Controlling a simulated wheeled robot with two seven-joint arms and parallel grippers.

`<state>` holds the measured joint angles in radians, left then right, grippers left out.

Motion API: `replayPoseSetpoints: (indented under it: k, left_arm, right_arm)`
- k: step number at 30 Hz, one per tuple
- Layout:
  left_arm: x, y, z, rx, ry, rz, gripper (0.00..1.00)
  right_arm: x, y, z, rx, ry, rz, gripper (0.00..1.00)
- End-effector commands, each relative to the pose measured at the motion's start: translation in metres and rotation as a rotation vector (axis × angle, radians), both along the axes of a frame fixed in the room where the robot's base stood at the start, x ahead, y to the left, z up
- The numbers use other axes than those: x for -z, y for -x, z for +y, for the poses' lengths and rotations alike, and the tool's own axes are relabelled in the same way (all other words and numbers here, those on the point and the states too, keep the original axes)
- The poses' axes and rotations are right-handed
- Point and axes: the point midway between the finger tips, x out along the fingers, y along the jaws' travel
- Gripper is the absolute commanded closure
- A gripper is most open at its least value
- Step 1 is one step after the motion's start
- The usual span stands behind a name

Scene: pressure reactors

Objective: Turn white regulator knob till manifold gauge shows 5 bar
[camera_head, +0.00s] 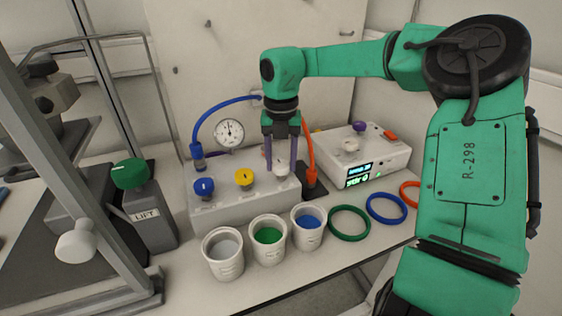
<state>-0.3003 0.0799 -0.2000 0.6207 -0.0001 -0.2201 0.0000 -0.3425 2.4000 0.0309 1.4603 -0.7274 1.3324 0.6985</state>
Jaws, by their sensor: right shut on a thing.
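The white regulator knob (282,169) is at the right end of the grey manifold block (230,208). My right gripper (281,166) comes down from above and is shut on it, its purple fingers on either side. A blue knob (204,187) and a yellow knob (244,177) sit to its left on the same block. The round manifold gauge (229,132) stands behind the block. Its needle points roughly upward; the scale is too small to read. My left gripper is not in view.
A LIFT unit (145,205) stands left.

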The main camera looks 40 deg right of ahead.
Motion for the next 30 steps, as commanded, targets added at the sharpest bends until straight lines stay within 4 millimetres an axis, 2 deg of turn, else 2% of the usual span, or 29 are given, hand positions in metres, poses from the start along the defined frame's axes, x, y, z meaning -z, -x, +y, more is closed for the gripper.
replayPoseSetpoints:
  k: [19, 20, 21, 22, 30]
  left_arm:
    - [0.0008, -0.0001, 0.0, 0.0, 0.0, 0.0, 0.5]
    - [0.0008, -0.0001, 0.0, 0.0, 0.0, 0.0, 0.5]
    - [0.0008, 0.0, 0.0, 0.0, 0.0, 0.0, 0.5]
    - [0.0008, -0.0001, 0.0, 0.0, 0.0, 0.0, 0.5]
    - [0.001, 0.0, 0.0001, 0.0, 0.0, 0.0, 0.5]
  right_arm:
    - [-0.0026, -0.0019, -0.0008, 0.055, 0.003, -0.009, 1.0]
    - [-0.0026, -0.0018, -0.0009, 0.054, 0.003, -0.009, 0.34]
    - [-0.0025, -0.0018, -0.0009, 0.054, 0.003, -0.009, 0.19]
    - [-0.0023, -0.0017, -0.0007, 0.054, 0.003, -0.008, 0.16]
    - [-0.0013, -0.0008, -0.0003, 0.053, 0.001, -0.003, 0.16]
